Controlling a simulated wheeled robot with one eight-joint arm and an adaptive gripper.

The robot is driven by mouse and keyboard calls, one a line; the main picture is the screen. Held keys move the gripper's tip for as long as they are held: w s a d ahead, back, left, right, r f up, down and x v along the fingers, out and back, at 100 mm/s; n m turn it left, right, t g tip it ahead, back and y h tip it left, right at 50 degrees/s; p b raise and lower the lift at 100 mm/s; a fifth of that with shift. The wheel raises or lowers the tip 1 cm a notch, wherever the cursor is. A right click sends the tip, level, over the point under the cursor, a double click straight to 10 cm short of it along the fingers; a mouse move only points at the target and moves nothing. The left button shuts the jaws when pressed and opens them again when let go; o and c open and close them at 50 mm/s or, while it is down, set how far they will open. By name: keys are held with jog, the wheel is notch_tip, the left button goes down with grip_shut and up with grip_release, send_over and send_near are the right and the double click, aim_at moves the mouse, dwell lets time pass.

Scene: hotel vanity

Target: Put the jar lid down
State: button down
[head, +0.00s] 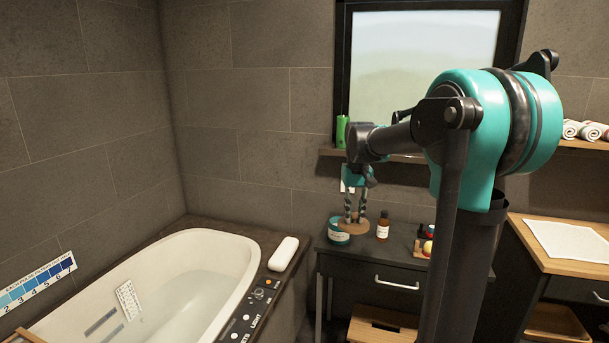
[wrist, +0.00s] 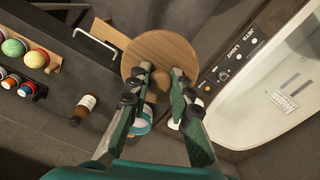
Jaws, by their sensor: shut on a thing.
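The jar lid is a round wooden disc (head: 352,229), held roughly level below my gripper (head: 355,217). It also shows in the wrist view (wrist: 161,48), just beyond the fingertips. My gripper (wrist: 161,73) is shut on the lid; what it grips on the lid's top is mostly hidden by the fingers. A teal jar with a white label (head: 338,236) stands on the dark vanity top, just left of and partly behind the lid in the head view. In the wrist view the jar (wrist: 142,122) is partly hidden by the left finger. I cannot tell the lid's height above the vanity.
A brown bottle (head: 383,228) stands right of the lid on the dark vanity (head: 400,242). The bathtub (head: 200,245) lies left, with a wooden stool (head: 380,330) below the vanity.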

jog(key=w+d+f, duration=0.1)
jog(key=d+f, duration=0.1)
jog(key=f, duration=1.2)
jog(key=d+f, duration=0.1)
jog(key=f, duration=1.4)
jog(key=shift+w+d+m, duration=0.35)
jog(key=shift+m, duration=0.05)
